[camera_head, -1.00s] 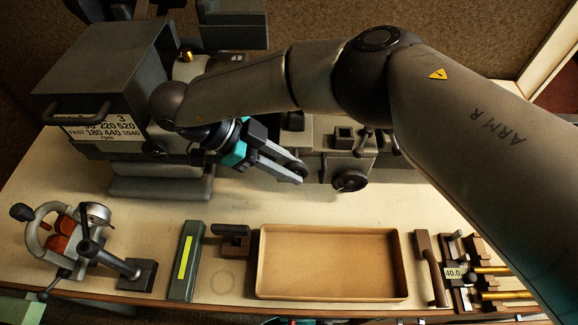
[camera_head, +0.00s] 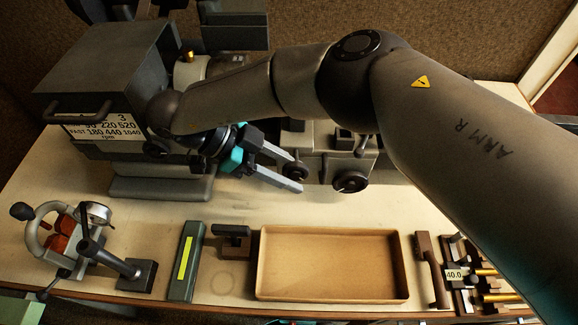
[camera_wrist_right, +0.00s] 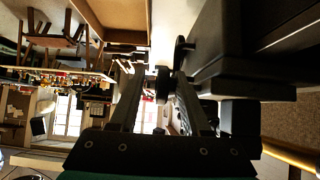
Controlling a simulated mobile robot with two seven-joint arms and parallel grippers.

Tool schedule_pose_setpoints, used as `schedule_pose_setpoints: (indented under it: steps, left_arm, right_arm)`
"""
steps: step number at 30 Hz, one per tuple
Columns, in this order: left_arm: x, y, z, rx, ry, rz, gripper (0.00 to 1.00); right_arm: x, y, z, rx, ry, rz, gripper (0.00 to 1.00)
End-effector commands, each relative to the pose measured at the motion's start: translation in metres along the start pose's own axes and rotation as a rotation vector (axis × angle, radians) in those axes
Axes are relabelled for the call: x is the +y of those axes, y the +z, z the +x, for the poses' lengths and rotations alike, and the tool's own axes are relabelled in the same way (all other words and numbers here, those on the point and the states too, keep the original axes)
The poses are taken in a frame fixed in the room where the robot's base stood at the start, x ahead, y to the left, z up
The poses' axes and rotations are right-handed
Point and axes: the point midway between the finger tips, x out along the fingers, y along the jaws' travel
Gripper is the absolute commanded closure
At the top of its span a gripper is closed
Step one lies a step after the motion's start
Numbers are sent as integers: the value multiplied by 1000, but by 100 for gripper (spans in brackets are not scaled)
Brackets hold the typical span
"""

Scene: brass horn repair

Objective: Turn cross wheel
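A small dark wheel (camera_head: 295,171) on the front of the grey lathe is probably the cross wheel. My right gripper (camera_head: 299,176) reaches it from the left, its two fingers spread, one on each side of the wheel. In the right wrist view the dark wheel (camera_wrist_right: 163,84) shows between the fingertips (camera_wrist_right: 156,78). I see a gap on at least one side; contact with the other finger cannot be told. A larger dark handwheel (camera_head: 350,181) sits just right of it, clear of the fingers. My left gripper is not in view.
The lathe headstock (camera_head: 105,75) with its speed plate stands left of my gripper. In front lie a brown tray (camera_head: 330,298), a green block with a yellow strip (camera_head: 186,262) and a clamp-like fixture (camera_head: 65,235). The bench strip between lathe and tray is clear.

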Motion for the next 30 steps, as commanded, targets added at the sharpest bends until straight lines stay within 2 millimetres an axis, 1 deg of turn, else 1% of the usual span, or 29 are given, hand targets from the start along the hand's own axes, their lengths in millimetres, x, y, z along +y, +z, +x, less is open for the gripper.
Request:
schedule_pose_setpoints:
  steps: [8, 13, 17, 30]
  left_arm:
    - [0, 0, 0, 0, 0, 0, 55]
    - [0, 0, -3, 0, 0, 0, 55]
    - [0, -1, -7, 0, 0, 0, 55]
    - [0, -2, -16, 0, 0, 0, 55]
  right_arm:
    - [-2, -2, -1, 1, -1, 5, 55]
    - [-3, -10, -7, 1, -3, 8, 55]
    - [-3, -26, -20, 2, -6, 10, 55]
    - [-2, -91, -74, 2, -5, 10, 55]
